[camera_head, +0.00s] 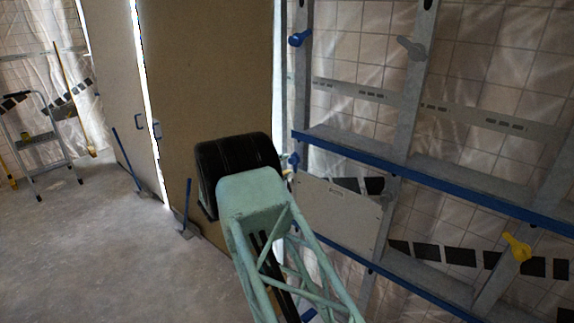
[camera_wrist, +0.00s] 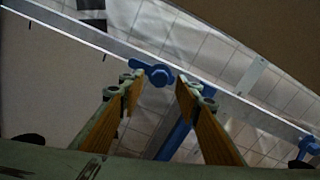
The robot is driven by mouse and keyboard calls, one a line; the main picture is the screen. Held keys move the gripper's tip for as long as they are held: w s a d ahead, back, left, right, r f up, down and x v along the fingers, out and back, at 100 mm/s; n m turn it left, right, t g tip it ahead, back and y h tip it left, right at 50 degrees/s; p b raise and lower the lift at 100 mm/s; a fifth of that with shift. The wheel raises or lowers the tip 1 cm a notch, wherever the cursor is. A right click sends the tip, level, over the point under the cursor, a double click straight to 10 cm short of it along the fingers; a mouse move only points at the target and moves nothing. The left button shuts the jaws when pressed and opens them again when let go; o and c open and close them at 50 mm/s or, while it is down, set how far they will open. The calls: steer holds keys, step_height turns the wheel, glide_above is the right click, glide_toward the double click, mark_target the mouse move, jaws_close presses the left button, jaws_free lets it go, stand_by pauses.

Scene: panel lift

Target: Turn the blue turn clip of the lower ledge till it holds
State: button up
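The blue turn clip (camera_wrist: 159,76) sits on the grey upright in the wrist view, with its small lever pointing to the upper left. My gripper (camera_wrist: 158,90) is open, its two orange-padded fingers on either side of the clip; I cannot tell whether either touches it. In the head view the clip (camera_head: 292,159) shows just past my dark gripper body. A pale grey panel (camera_head: 338,217) stands on the blue lower ledge (camera_head: 400,286), beside the clip; it also shows at left in the wrist view (camera_wrist: 55,80). Whether the clip overlaps the panel is unclear.
The blue upper ledge (camera_head: 430,180) crosses the frame above the panel. Brown boards (camera_head: 205,80) stand at left.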

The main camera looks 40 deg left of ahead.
steer(key=s, duration=0.8)
steer(key=shift+s, duration=0.25)
steer(key=shift+w+r, duration=0.1)
stand_by(0.3)
